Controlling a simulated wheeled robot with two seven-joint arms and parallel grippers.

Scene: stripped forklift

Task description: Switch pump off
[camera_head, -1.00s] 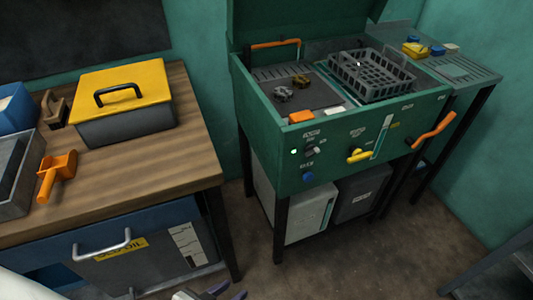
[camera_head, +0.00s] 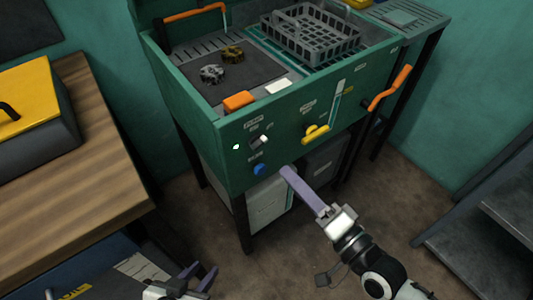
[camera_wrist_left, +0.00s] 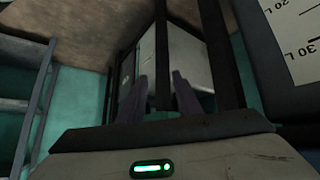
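The green parts washer (camera_head: 228,178) stands in the middle of the head view. Its front panel carries a small lit pale-green lamp (camera_head: 236,147) and, to the right of it, a small switch (camera_head: 260,140), whose lettering is too small to read. A blue knob (camera_head: 260,169) sits below the switch. My right gripper (camera_head: 287,172) is in front of the panel, lower right of the switch and apart from it; its fingers look shut together and empty. My left gripper (camera_head: 197,278) is low at the bottom edge, open and empty; its parted fingers show in the left wrist view (camera_wrist_left: 160,95).
A grey basket (camera_head: 310,38) and two gear-like parts lie in the basin. A wooden workbench (camera_head: 70,170) stands left, a grey shelf (camera_head: 490,220) right. Floor lies between.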

